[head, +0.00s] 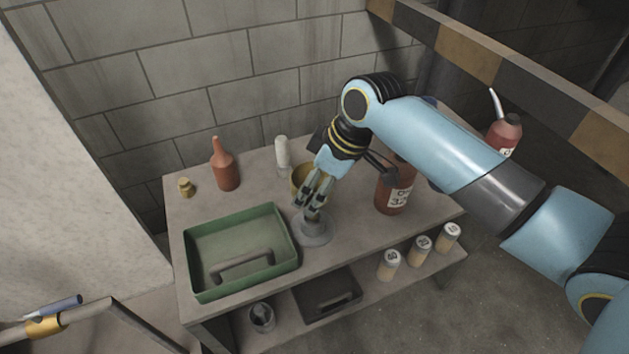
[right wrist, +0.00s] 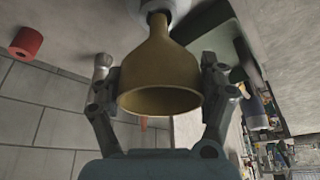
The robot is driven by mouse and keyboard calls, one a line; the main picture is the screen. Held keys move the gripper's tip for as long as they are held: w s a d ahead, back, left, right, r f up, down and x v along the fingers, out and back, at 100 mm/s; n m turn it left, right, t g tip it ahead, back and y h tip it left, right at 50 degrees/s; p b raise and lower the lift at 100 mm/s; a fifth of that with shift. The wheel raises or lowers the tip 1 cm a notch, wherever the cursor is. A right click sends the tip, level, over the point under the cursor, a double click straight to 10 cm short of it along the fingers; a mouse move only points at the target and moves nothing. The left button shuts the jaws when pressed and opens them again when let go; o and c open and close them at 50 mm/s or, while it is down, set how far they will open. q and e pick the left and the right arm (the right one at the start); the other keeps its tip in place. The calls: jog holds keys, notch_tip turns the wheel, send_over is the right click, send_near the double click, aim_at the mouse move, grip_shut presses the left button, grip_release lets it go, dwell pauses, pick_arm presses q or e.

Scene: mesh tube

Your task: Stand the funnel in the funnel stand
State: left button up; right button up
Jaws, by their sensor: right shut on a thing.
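The funnel is dull yellow. In the right wrist view the funnel (right wrist: 160,70) sits between my right gripper's fingers (right wrist: 162,85), its wide mouth towards the camera and its narrow spout pointing away. In the head view part of the funnel (head: 299,178) shows behind the fingers. My right gripper (head: 313,205) is shut on it and points down over the grey, round-based funnel stand (head: 314,234). In the right wrist view the spout's end meets a grey part at the top edge; I cannot tell whether it is inside the stand. My left gripper is out of view.
A green tray (head: 290,256) stands left of the stand. An orange bottle (head: 226,168), a small brass-coloured piece (head: 186,187) and a white bottle (head: 282,153) stand behind. A red-brown canister (head: 393,190) is close on the right. Cans (head: 420,250) stand on the lower shelf.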

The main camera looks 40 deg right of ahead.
jog(key=shift+f+b, duration=0.95)
jog(key=shift+f, duration=1.15)
dwell(2.0)
jog(key=o, duration=1.3)
jog(key=shift+r, duration=0.1)
